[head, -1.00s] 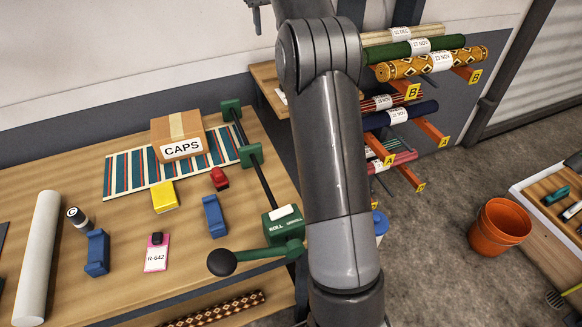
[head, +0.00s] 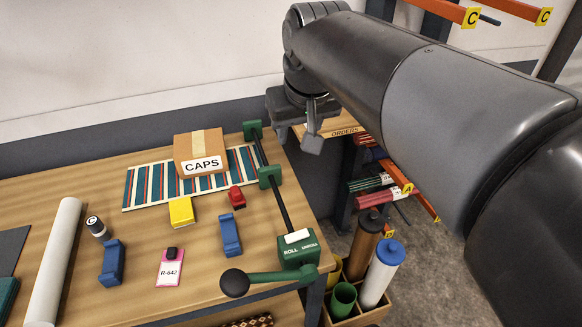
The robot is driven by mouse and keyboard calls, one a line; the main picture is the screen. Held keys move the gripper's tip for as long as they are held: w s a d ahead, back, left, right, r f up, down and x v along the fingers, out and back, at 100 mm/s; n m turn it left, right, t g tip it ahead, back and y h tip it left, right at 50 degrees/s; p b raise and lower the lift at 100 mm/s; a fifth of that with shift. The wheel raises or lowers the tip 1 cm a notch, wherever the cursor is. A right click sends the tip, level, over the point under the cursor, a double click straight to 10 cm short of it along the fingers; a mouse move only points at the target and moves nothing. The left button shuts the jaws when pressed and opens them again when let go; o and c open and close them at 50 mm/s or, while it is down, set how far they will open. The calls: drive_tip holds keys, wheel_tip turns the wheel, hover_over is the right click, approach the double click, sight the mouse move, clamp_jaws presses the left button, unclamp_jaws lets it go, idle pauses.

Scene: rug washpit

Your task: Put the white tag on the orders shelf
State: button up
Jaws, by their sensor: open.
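A tag marked R-642 (head: 170,272), white with a pink border and a dark clip on top, lies flat on the front of the workbench. No plain white tag can be made out for certain. The orders shelf (head: 345,131) is a wooden ledge marked ORDERS beyond the bench's right end, partly hidden by my arm and gripper. My gripper (head: 312,138) is open and points down at the shelf's left end. I see nothing between its fingers, though its far side is hidden. I cannot tell whether it touches the shelf.
On the bench (head: 75,182) are a CAPS box (head: 200,150) on a striped rug (head: 140,185), a yellow block (head: 181,211), blue clamps (head: 230,236) and a green crank roller (head: 298,255). A crate of rolls (head: 365,316) stands below right. Rug racks (head: 430,205) stand behind my arm.

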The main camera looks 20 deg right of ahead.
drive_tip(key=s+a+f+t, duration=0.1)
drive_tip(key=s+f, duration=0.8)
drive_tip(key=s, duration=0.1)
